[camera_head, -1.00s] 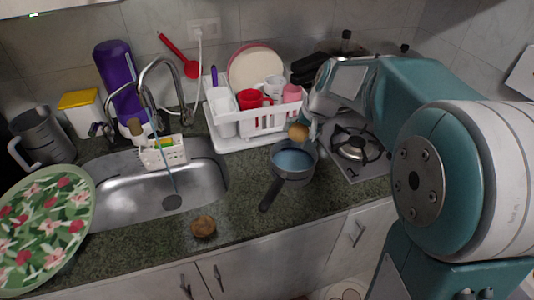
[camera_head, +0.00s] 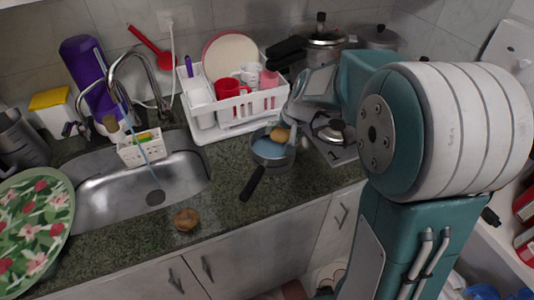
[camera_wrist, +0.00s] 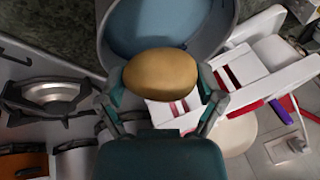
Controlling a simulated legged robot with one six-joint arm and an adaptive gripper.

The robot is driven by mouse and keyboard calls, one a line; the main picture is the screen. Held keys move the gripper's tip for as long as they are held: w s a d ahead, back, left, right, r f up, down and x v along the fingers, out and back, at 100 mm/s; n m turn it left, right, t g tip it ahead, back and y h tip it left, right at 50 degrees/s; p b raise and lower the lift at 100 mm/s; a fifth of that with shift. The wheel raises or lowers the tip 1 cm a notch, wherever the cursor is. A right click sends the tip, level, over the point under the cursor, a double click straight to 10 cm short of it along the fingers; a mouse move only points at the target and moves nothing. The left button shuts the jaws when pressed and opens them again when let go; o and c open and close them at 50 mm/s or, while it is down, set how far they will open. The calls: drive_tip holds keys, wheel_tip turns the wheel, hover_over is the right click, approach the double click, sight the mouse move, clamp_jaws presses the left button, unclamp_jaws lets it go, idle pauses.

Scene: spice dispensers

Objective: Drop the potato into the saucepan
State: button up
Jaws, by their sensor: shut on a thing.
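The potato (camera_wrist: 161,77) is brown and oval, held between the two fingers of my gripper (camera_wrist: 165,88) in the wrist view. In the head view the potato (camera_head: 280,134) shows at the saucepan's upper right side, partly over its opening. The saucepan (camera_head: 267,163) is grey with a bluish inside and a dark handle pointing to the lower left. It stands on the counter beside the stove. In the wrist view the saucepan (camera_wrist: 111,35) lies just beyond the potato.
A white dish rack (camera_head: 230,116) with cups and a plate stands behind the saucepan. The stove (camera_head: 333,135) is to the right, with pots behind. The sink (camera_head: 150,190) is to the left. A brown round item (camera_head: 187,219) lies on the front counter.

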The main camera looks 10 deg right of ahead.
drive_tip(key=o, duration=0.9)
drive_tip(key=shift+d, duration=0.2)
drive_tip(key=shift+a, duration=0.5)
drive_tip(key=v, duration=1.2)
drive_tip(key=s+n, duration=0.1)
drive_tip(key=s, duration=0.6)
drive_tip(key=s+a+n+t+h, duration=0.1)
drive_tip(key=s, duration=0.6)
drive_tip(key=s+a+f+n+h, duration=0.1)
drive_tip(key=s, duration=0.6)
drive_tip(key=shift+s+a, duration=0.15)
drive_tip(key=shift+s, duration=0.25)
